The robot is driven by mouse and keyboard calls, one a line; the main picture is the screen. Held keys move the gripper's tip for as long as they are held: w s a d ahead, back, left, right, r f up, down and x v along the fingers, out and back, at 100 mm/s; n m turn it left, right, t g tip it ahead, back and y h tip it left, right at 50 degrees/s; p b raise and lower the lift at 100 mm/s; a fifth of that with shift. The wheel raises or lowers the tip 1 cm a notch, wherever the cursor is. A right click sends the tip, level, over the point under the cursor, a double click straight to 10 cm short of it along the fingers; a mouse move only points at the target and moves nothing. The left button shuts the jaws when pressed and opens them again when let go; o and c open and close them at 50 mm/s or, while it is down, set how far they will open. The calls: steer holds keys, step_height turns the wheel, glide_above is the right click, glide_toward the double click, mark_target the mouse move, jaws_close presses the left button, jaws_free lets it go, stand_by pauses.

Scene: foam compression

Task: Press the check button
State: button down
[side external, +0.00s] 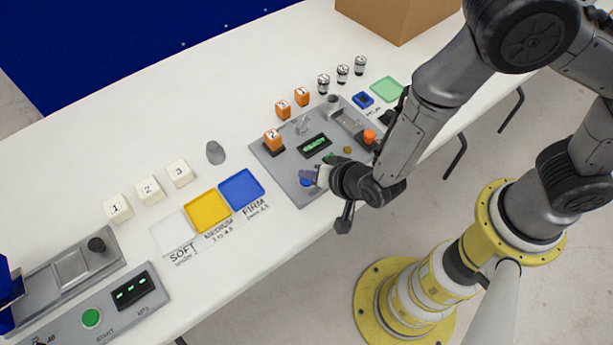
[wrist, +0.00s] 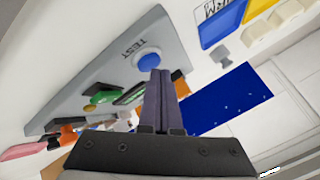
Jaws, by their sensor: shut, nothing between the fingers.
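A grey panel (side external: 283,165) with a lit READY display (side external: 314,145) stands on the white table. A round blue button (wrist: 149,62) marked TEST shows on it in the wrist view. It also shows, partly covered, in the side view (side external: 305,183). No label reading "check" is legible. My gripper (side external: 312,174) is shut and empty, tilted low over the panel's near edge. In the wrist view the fingertips (wrist: 160,74) are right beside the blue button. I cannot tell whether they touch it.
An orange numbered block (side external: 273,138) sits on the panel; two more stand behind. An orange knob (side external: 369,136) is at its right. White numbered cubes (side external: 149,190), coloured trays (side external: 207,211) and a device with a green START button (side external: 92,317) lie left. A cardboard box (side external: 395,15) is behind.

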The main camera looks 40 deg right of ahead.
steer(key=shift+f, duration=0.45)
stand_by(0.9)
steer(key=shift+r, duration=0.85)
steer(key=shift+r, duration=2.55)
